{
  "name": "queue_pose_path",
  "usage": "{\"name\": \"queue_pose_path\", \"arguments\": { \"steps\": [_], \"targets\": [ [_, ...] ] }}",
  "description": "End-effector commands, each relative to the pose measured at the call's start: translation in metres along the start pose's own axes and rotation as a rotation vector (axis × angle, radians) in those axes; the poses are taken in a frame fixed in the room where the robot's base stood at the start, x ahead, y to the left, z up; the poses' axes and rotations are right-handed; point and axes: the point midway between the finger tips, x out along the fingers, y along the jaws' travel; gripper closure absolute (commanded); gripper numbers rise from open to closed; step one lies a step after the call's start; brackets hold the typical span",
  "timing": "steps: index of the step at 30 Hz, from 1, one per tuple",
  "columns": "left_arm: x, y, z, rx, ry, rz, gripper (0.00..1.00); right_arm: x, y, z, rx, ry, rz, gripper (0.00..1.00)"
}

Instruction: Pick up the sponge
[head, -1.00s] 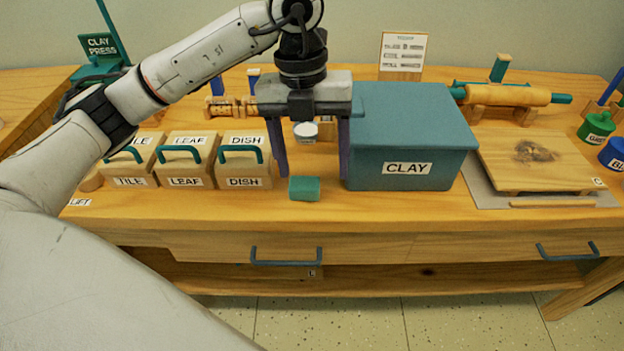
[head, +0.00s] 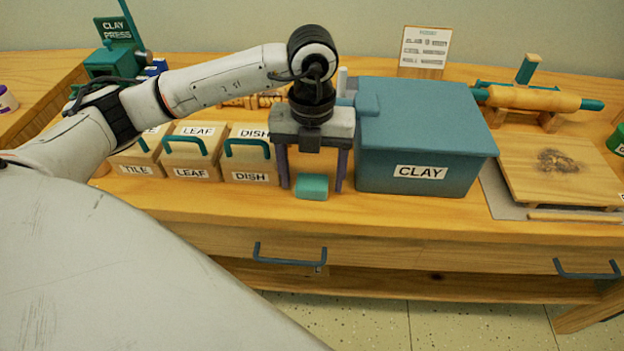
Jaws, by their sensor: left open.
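The sponge (head: 312,187) is a small teal block lying on the wooden table in front of the gap between the DISH box and the clay bin. My left gripper (head: 312,184) points down over it. Its two purple fingers stand apart, one on each side of the sponge as seen here, with the tips near the table. The gripper is open; I cannot tell whether the fingers touch the sponge. My right gripper is not in view.
The blue CLAY bin (head: 420,150) stands close right of the gripper. Wooden boxes marked TILE (head: 137,164), LEAF (head: 190,160) and DISH (head: 250,160) stand close left. A wooden board (head: 556,168) lies at right. The table's front strip is clear.

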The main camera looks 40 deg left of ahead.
Motion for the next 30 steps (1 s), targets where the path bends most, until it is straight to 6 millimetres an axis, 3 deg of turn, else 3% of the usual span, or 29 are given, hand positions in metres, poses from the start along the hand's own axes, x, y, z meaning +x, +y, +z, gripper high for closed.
{"name": "queue_pose_path", "arguments": {
  "steps": [8, 16, 25, 30],
  "targets": [
    [0.004, 0.0, 0.0, 0.001, 0.0, -0.001, 0.31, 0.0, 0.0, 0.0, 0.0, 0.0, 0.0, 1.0],
    [0.003, 0.0, 0.0, 0.001, 0.0, -0.001, 0.75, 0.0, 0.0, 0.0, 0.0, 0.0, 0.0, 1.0],
    [-0.002, -0.001, 0.001, 0.0, -0.002, -0.002, 0.75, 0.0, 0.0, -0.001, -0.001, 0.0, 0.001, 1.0],
    [-0.031, -0.001, 0.001, 0.0, -0.005, -0.005, 0.75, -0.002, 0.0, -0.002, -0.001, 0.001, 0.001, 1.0]
  ]
}}
